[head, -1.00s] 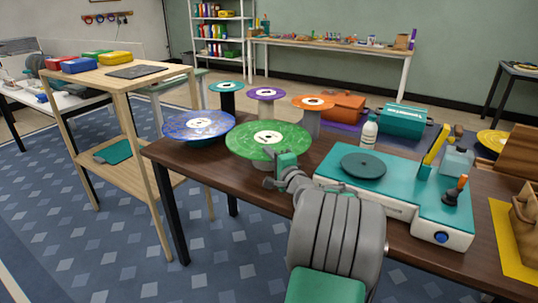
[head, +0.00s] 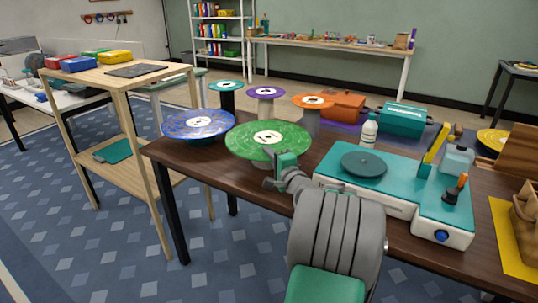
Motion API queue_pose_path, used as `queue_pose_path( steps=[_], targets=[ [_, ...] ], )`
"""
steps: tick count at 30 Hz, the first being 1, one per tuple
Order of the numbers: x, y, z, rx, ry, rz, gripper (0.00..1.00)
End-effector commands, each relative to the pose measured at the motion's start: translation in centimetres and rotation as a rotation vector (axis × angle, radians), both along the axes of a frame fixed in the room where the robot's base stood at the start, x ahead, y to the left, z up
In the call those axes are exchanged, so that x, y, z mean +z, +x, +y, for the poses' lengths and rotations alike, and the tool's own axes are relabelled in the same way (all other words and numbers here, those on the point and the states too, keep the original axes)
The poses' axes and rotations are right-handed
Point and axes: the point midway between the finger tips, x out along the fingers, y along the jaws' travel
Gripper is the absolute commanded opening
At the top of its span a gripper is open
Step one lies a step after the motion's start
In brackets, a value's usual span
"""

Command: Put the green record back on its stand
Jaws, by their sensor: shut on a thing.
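Whether the record rests fully on the stand cannot be told. My gripper (head: 280,166) is at the record's near right edge, shut on it; my own arm hides the fingertips in part. The blue record (head: 190,124) sits to the left on its own stand. Teal (head: 226,86), purple (head: 265,92) and orange (head: 313,101) records sit on taller stands behind.
The dark wooden table (head: 200,185) holds a teal and white turntable (head: 345,190) right of my gripper. A white bottle (head: 369,131) stands behind it. A wooden rack (head: 120,75) stands left of the table. The table's front left strip is clear.

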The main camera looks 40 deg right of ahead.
Motion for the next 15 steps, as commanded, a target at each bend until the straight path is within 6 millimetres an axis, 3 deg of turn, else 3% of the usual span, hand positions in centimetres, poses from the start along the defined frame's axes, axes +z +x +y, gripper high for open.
queue_pose_path(
  steps=[15],
  targets=[
    [-0.6, 0.01, -0.01, 0.0, 0.0, -0.002, 0.0]
  ],
)
